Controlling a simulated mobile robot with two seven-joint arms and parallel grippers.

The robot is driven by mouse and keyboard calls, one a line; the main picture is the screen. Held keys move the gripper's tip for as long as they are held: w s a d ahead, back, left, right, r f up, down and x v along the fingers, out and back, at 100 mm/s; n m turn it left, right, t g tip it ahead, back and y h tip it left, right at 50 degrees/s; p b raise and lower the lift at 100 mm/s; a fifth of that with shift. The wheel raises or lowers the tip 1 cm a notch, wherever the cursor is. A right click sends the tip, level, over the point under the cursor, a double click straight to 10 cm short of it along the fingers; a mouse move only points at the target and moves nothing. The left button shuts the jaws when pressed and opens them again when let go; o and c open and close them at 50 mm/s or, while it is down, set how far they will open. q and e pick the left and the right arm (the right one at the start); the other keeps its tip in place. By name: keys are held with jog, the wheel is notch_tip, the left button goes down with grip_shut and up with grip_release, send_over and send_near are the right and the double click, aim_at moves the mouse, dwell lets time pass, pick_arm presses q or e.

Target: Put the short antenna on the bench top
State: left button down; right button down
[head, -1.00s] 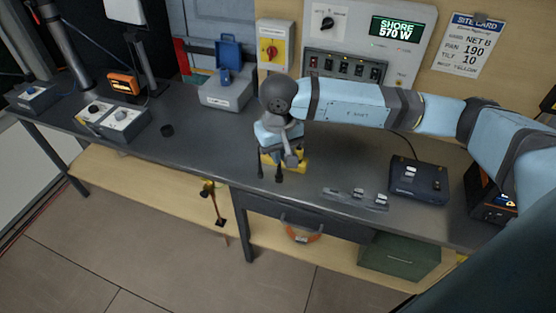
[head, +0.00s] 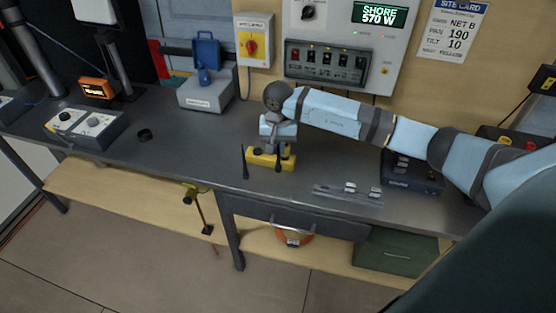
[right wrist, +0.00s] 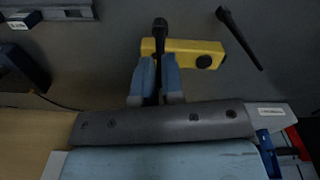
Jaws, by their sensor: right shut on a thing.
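My right gripper (head: 280,143) points down over the bench top (head: 185,150), beside a yellow block with a dark knob (head: 257,154). It is shut on a slim black antenna (head: 279,161), which hangs upright in front of the block; I cannot tell if its lower end touches the bench. In the right wrist view the fingers (right wrist: 157,78) hold this antenna (right wrist: 160,38), partly covering the yellow block (right wrist: 205,55). A second, longer-looking black antenna (head: 245,162) stands apart to the left; it also shows in the wrist view (right wrist: 238,38). My left gripper is out of view.
A grey strip with small white pieces (head: 335,194) lies along the front edge on the right, near a dark blue box (head: 405,180). A grey box with a blue top (head: 207,92) stands behind left.

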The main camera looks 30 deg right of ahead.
aim_at(278, 165)
notch_tip(278, 165, down, 3)
jog(key=shift+f, duration=1.75)
jog(key=shift+f, duration=0.2)
jog(key=c, duration=1.2)
grip_release()
jog(key=shift+c, duration=0.2)
jog(key=shift+r, duration=0.1)
